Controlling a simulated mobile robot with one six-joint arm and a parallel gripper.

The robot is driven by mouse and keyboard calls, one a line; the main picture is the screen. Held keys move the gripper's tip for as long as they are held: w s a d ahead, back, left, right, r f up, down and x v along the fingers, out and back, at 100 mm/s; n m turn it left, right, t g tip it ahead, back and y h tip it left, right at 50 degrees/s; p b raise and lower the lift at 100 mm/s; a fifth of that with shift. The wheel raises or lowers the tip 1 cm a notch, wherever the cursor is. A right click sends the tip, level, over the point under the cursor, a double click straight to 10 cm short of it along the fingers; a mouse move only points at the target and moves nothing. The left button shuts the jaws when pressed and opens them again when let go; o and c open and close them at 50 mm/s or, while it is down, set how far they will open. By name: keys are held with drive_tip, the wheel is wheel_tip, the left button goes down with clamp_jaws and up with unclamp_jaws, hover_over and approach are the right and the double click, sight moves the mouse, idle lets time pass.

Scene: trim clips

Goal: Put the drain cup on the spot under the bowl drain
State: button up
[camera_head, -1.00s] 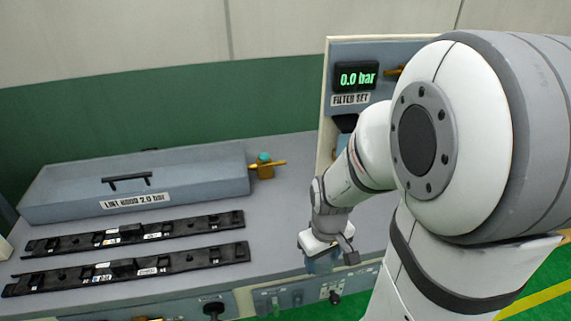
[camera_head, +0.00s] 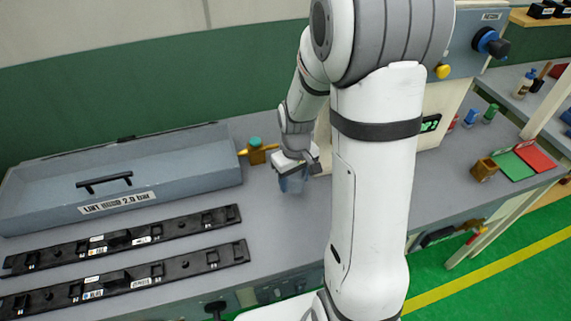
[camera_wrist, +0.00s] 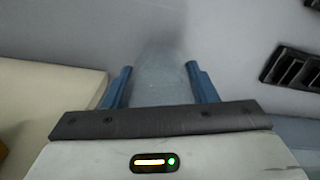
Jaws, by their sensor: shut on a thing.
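My gripper (camera_head: 293,180) is over the grey bench top, left of my big arm link in the head view. In the wrist view, the two blue fingers of my gripper (camera_wrist: 159,70) stand apart on either side of a pale, see-through drain cup (camera_wrist: 160,86), and are shut on it. The cup is faint against the grey surface, and its height above the bench is hard to tell. The filter bowl, its drain and the spot under it do not show in the head view; my arm covers much of the filter panel.
A brass valve with a teal knob (camera_head: 256,152) stands just left of my gripper, beside the long grey-blue box (camera_head: 150,185). Two black trim strips (camera_head: 125,240) lie at front left. Right of my arm are a wooden block (camera_head: 484,169) and green and red pads (camera_head: 513,167).

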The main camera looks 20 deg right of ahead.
drive_tip(key=w+p, duration=0.1)
drive_tip(key=w, duration=0.5)
drive_tip(key=shift+w+f, duration=0.1)
drive_tip(key=shift+w, duration=0.35)
drive_tip(key=shift+f+p, duration=0.6)
drive_tip(key=shift+f, duration=1.05)
drive_tip(key=shift+f, duration=0.1)
drive_tip(key=shift+f, duration=0.15)
drive_tip(key=o, duration=1)
drive_tip(key=shift+c, duration=0.2)
